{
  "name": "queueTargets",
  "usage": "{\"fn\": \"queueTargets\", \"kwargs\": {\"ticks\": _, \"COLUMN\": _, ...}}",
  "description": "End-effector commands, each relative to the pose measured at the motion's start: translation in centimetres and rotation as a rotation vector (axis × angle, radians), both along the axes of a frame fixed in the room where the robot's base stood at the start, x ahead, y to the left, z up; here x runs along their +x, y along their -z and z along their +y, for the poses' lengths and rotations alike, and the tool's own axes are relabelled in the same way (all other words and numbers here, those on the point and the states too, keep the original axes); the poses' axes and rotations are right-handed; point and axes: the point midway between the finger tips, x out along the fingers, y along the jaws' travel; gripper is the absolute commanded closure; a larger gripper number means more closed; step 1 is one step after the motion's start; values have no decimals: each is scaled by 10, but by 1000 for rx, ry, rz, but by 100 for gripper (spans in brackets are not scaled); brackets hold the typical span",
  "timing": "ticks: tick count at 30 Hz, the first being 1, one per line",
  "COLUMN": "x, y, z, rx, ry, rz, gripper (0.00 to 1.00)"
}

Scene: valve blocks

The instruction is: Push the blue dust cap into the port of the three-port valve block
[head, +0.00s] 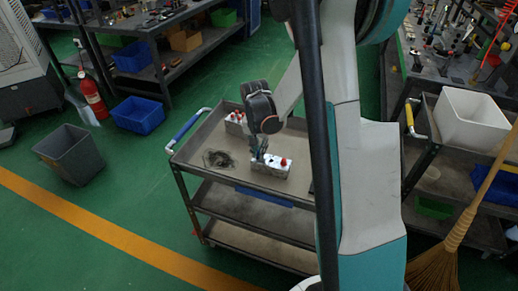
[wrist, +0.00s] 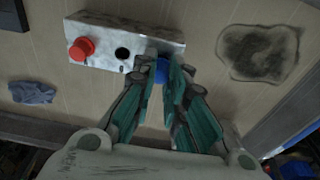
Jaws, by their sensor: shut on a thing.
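The three-port valve block (wrist: 105,35) is a pale metal block on the cart top; the head view also shows it (head: 268,170). A red cap (wrist: 80,49) fills its left port in the wrist view, and the middle port (wrist: 122,53) is an open dark hole. My gripper (wrist: 169,72) is at the block's right end, its fingers shut on the blue dust cap (wrist: 161,70). The fingers hide most of the cap and the third port. I cannot tell how deep the cap sits. In the head view my gripper (head: 259,154) is at the block's left end.
A second block (head: 236,118) with red on it stands farther back on the cart (head: 202,138). A dark coil or stain (head: 218,159) lies left of the valve block. A grey-blue rag (wrist: 33,92) lies at left in the wrist view. Bare cart top surrounds the block.

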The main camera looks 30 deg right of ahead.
Motion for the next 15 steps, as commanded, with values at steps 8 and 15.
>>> {"fn": "queueTargets", "kwargs": {"ticks": 8, "x": 0, "y": 4, "z": 0, "rx": 0, "ry": 0, "rz": 0, "gripper": 94}}
{"fn": "queueTargets", "kwargs": {"ticks": 15, "x": 0, "y": 6, "z": 0, "rx": 0, "ry": 0, "rz": 0, "gripper": 94}}
